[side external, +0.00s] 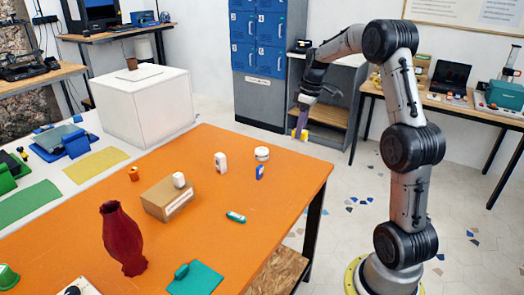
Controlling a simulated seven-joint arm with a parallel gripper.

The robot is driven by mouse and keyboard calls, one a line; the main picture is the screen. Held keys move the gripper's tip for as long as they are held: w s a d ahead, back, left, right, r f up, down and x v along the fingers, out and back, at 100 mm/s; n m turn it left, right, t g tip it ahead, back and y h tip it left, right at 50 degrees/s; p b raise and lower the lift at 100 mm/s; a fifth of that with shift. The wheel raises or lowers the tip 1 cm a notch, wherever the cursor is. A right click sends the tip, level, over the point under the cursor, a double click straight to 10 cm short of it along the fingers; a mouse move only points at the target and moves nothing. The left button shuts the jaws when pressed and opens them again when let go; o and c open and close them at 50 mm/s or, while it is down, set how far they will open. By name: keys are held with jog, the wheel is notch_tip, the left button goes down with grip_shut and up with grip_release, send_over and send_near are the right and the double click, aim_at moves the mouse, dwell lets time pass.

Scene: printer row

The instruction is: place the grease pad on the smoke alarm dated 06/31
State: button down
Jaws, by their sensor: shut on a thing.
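My gripper (305,104) is in the side external view, held in the air beyond the table's back right corner. It points down and is shut on a small purple and yellow item (301,122), which may be the grease pad; it is too small to be sure. A round white thing (262,153) on the orange table looks like a smoke alarm. It is left of and below the held item in the picture, and apart from it. A small white thing (179,179) lies on a cardboard box (160,205). I can read no date on either.
On the orange table (205,240) stand a white upright item (220,162), a blue and white item (259,171), a teal item (236,216), an orange piece (134,173) and a dark red vase (122,240). The table's right side is mostly clear.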

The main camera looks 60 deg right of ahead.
jog(key=w+d+m, duration=0.1)
jog(key=w+m, duration=0.1)
jog(key=w, duration=0.5)
send_near(261, 149)
jog(key=shift+a+f, duration=0.25)
jog(key=shift+a, duration=0.3)
jog(key=shift+w+d+f, duration=0.4)
jog(key=shift+w+f, duration=0.05)
jog(key=shift+f, duration=1.85)
jog(key=shift+f, duration=0.1)
jog(key=c, duration=0.5)
grip_release()
